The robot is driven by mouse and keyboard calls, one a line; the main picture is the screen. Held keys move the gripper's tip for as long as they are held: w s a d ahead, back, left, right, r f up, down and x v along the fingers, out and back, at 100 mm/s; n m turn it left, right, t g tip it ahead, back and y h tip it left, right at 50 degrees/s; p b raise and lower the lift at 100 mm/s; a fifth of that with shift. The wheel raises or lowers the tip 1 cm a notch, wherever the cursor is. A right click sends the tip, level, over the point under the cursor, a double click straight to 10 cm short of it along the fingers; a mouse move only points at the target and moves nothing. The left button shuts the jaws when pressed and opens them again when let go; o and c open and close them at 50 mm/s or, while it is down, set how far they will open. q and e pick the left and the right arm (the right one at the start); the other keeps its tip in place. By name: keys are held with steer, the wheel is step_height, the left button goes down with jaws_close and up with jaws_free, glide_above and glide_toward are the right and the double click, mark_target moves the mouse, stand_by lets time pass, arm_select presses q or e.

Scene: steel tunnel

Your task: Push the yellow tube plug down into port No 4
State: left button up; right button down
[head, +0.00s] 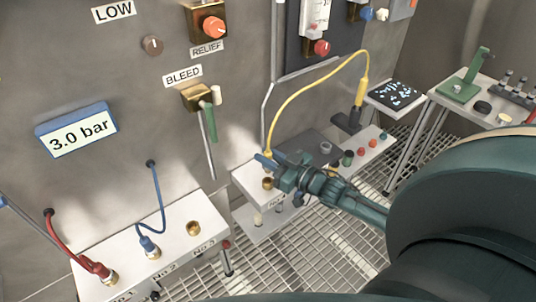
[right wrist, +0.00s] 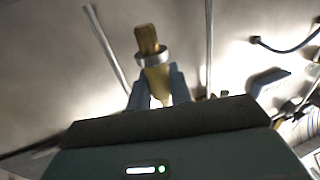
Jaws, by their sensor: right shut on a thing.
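My right gripper (head: 268,163) comes in from the right and is shut over the raised white block. In the right wrist view its blue fingers (right wrist: 158,92) are shut on the yellow plug (right wrist: 157,80), which has a metal collar and a brass end. The yellow tube (head: 307,83) rises from the gripper and arcs over to a yellow sleeve at the right. In the head view the plug is mostly hidden by the fingers. Port No 4 (head: 268,183), a brass fitting, shows just below the gripper; any gap to the plug is unclear. My left gripper is not in view.
A white block (head: 130,262) at front left holds a red plug (head: 103,270), a blue plug (head: 148,246) and the empty brass port No 3 (head: 194,228). A grey wall with valves stands behind. A dark stand (head: 348,122) and small coloured caps lie right of the gripper.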

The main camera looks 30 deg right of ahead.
mark_target(268, 172)
step_height(268, 172, down, 2)
steer(key=shift+f+b, duration=0.25)
steer(key=shift+b, duration=0.45)
arm_select(q)
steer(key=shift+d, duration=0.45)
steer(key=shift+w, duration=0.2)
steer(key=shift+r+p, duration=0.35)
steer(key=shift+p, duration=0.15)
stand_by(0.4)
